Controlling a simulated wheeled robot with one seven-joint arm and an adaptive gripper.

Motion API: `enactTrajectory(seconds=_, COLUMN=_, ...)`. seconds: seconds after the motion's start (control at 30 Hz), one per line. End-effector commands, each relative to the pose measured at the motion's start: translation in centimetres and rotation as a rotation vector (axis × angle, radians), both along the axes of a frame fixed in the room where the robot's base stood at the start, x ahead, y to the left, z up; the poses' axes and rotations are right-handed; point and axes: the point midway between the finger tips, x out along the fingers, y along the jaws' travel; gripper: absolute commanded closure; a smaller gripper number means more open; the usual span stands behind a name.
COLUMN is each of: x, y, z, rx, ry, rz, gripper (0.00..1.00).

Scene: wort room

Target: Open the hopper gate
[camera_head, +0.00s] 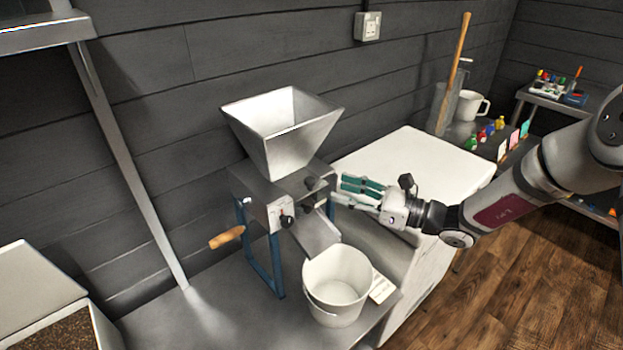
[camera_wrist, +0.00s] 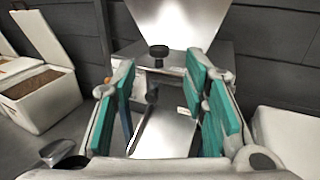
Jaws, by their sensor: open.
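The mill has a flared steel hopper (camera_head: 283,130) on a metal body (camera_head: 262,197) with blue legs. A dark knob (camera_head: 314,184) sticks out below the hopper on the side facing my gripper. In the wrist view, a black knob (camera_wrist: 158,51) shows between the fingers, under the hopper (camera_wrist: 180,20). My gripper (camera_head: 341,190) is open, its green-padded fingers pointing at the mill just right of the knob. The pads appear apart from the knob, with nothing between them held. I cannot tell the gate plate itself; it is hidden inside the body.
A sloping steel chute (camera_head: 316,236) leads to a white bucket (camera_head: 337,285) on the steel table (camera_head: 215,310). A wooden crank handle (camera_head: 227,237) juts out left. A white chest (camera_head: 415,165) stands right behind my gripper. A grain bin (camera_head: 55,335) is at lower left.

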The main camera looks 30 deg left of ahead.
Motion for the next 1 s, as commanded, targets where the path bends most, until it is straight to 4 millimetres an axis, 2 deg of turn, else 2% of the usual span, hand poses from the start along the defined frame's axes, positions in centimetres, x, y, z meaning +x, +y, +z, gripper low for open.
enactTrajectory(seconds=0.03, x=-0.2, y=1.2, z=0.1, rx=0.001, ry=-0.001, rz=0.004, gripper=0.59)
enactTrajectory(seconds=0.2, x=-0.2, y=4.5, z=0.1, rx=0.001, ry=-0.001, rz=0.004, gripper=0.59)
enactTrajectory(seconds=0.5, x=-0.1, y=8.6, z=0.1, rx=0.000, ry=-0.001, rz=0.002, gripper=0.59)
enactTrajectory(seconds=0.9, x=0.0, y=9.3, z=0.0, rx=0.000, ry=-0.001, rz=0.001, gripper=0.59)
enactTrajectory(seconds=0.93, x=0.0, y=9.3, z=0.0, rx=0.000, ry=-0.001, rz=0.001, gripper=0.62)
enactTrajectory(seconds=1.0, x=0.0, y=9.3, z=0.0, rx=0.000, ry=-0.001, rz=0.001, gripper=0.78)
